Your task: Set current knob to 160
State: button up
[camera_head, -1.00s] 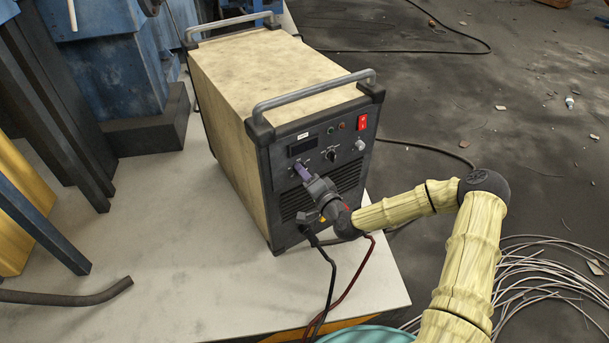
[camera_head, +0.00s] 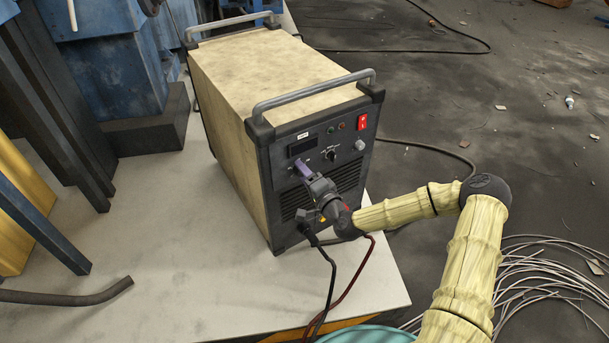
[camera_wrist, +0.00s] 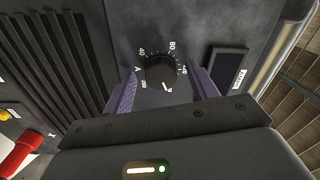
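The current knob (camera_wrist: 160,72) is a round black dial on the dark front panel of the welder. Around it are white marks including A, 40 and 80; the lower marks are small and hard to read, and I cannot tell where the pointer stands. My gripper (camera_wrist: 164,90) is open, with one purple finger on each side of the knob and a visible gap to it. In the head view my gripper (camera_head: 302,169) is at the left part of the panel, below the display, and hides the knob.
The welder (camera_head: 262,75) stands on a pale table (camera_head: 170,265). The panel has a dark display (camera_wrist: 228,66), a red switch (camera_head: 362,122) and a second knob (camera_head: 331,156) nearby. Vents (camera_wrist: 50,60) lie beside the knob. Black and red cables (camera_head: 333,275) hang below my gripper.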

jog(key=shift+s, duration=0.1)
jog(key=v, duration=1.7)
jog(key=shift+p, duration=0.35)
jog(key=shift+s+d, duration=0.1)
